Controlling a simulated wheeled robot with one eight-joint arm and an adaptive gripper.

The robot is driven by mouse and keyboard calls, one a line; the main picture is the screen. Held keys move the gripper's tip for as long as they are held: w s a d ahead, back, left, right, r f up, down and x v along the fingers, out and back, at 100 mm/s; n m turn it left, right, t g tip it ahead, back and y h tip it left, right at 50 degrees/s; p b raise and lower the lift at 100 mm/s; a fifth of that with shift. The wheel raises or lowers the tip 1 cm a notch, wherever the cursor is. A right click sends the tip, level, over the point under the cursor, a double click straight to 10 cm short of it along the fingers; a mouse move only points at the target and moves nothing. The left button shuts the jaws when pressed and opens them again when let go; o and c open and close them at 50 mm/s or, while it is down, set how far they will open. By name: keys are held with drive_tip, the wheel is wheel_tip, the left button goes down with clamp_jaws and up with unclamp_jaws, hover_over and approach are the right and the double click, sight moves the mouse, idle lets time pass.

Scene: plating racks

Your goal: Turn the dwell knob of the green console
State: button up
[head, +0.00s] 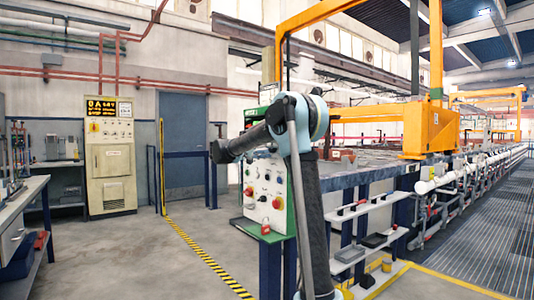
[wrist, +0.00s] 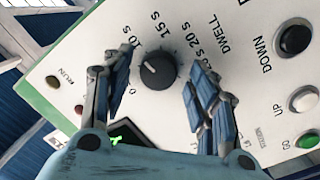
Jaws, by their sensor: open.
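The green console (head: 249,206) stands in the middle of the head view, with a white sloped panel and green edges. My arm covers part of it. In the wrist view its panel (wrist: 75,65) fills most of the picture. The black dwell knob (wrist: 158,72) sits by the word DWELL, inside a scale from 0 through 10 s, 15 s and 20 s. Its white mark points to the upper left in the picture, between 0 and 10 s. My gripper (wrist: 160,64) is open, one finger on each side of the knob, with visible gaps. My gripper cannot be made out in the head view.
Near the knob are a black DOWN button (wrist: 293,40), a white UP button (wrist: 303,99) and a green GO button (wrist: 308,140). A red emergency button (head: 276,203) is on the panel. A shelf (head: 362,212) stands right of the console. Floor to the left is clear.

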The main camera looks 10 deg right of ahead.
drive_tip(key=c, duration=1.1)
drive_tip(key=shift+n, duration=0.5)
drive_tip(key=shift+f+n+t, duration=0.1)
drive_tip(key=shift+n+t, duration=0.3)
drive_tip(key=shift+n, duration=3.1)
